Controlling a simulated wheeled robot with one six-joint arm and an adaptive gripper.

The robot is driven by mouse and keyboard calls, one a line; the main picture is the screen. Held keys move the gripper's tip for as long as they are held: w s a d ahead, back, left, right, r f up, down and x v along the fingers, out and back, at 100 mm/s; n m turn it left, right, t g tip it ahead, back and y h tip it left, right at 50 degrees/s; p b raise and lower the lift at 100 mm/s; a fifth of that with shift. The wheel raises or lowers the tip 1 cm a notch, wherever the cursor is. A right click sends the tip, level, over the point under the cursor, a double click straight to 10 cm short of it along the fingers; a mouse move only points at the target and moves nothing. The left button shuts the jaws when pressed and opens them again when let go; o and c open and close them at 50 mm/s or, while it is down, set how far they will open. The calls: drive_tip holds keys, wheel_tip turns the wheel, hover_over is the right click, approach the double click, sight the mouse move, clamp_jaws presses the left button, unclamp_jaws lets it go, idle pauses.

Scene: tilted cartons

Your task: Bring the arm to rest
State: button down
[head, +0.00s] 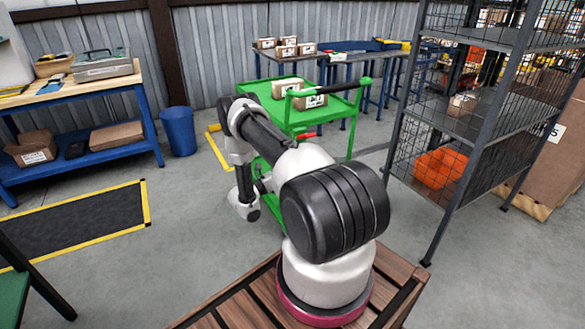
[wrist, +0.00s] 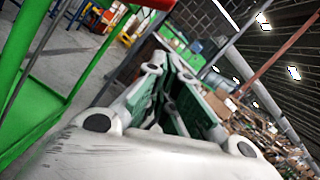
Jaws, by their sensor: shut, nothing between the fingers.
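My arm is folded in the head view, its elbow raised and its outer links hanging down in front of the green cart (head: 250,82). My gripper (wrist: 168,78) shows in the wrist view, with its fingers drawn together and nothing held. In the head view my arm hides it or I cannot make it out. Two cartons lie on the cart's top, one near the back (head: 287,88) and one nearer the handle (head: 312,102). A green frame that looks like part of the cart (wrist: 88,62) stands close to the gripper in the wrist view.
A mesh shelf rack (head: 408,140) with an orange bin (head: 440,167) stands on the right. A blue workbench (head: 80,92) and a blue waste bin (head: 179,131) are at the left. A back table (head: 355,57) carries cartons. Open floor lies left of the arm.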

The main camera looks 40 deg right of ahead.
idle(0.3)
drive_tip(key=s+f+m+g+y, duration=0.4)
drive_tip(key=s+g, duration=0.1)
drive_tip(key=s, duration=0.5)
drive_tip(key=s+a+r+m+g+y, duration=0.2)
drive_tip(key=s+r+m+g+y, duration=0.1)
drive_tip(key=s+r+m, duration=0.1)
drive_tip(key=s+a+r+m+t+y, duration=0.4)
drive_tip(key=a+r, duration=0.4)
drive_tip(key=r, duration=0.5)
drive_tip(key=s+a+r+m+t+y, duration=0.5)
drive_tip(key=a+r, duration=0.4)
drive_tip(key=r, duration=0.5)
drive_tip(key=s+a+r+m+t+y, duration=0.4)
drive_tip(key=a+r, duration=0.5)
drive_tip(key=r, duration=0.5)
drive_tip(key=shift+s+m+t, duration=0.3)
drive_tip(key=shift+s+t, duration=0.3)
drive_tip(key=shift+t, duration=0.4)
